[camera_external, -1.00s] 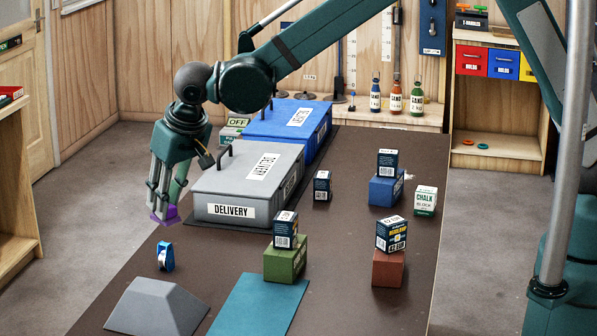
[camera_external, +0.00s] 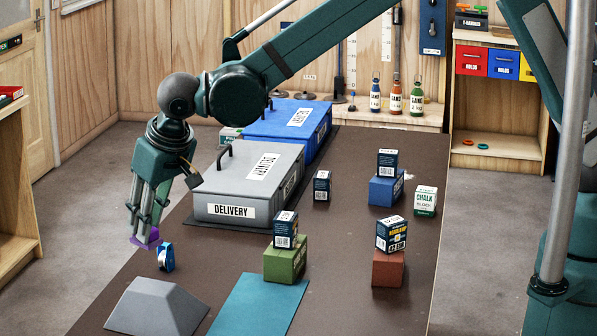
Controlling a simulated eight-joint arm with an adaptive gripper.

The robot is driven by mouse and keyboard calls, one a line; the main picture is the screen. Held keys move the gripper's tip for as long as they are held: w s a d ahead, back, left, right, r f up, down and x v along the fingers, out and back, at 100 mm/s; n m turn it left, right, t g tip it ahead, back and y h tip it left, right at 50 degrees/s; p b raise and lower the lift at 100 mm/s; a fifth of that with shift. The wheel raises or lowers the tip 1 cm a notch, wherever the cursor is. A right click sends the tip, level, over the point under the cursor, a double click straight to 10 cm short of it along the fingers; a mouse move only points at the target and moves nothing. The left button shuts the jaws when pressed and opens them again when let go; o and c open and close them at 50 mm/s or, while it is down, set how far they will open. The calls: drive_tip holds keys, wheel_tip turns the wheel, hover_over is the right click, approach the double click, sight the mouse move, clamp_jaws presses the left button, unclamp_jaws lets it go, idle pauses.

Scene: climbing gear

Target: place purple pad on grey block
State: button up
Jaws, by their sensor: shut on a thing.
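My gripper (camera_external: 143,236) is at the left edge of the dark table, fingers pointing down. It is shut on the purple pad (camera_external: 152,238), which shows only in part between and below the fingertips. The pad is held just behind and left of a small blue roll-like item. The grey block (camera_external: 157,307) is a wedge-sided block with a flat top, at the front left of the table. It stands nearer the camera than my gripper, and the pad is apart from it.
The small blue item (camera_external: 166,257) stands between my gripper and the grey block. A teal mat (camera_external: 258,308) lies right of the block. A grey DELIVERY box (camera_external: 246,190) is behind. Green (camera_external: 285,262), red (camera_external: 388,268) and blue (camera_external: 385,190) blocks carry small boxes.

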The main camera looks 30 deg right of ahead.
sight(150, 248)
drive_tip(key=shift+f, duration=3.1)
drive_tip(key=shift+f+b, duration=0.3)
drive_tip(key=shift+f, duration=1.6)
drive_tip(key=shift+f, duration=0.15)
drive_tip(key=o, duration=1)
drive_tip(key=shift+p+v, duration=0.35)
drive_tip(key=shift+v, duration=5.85)
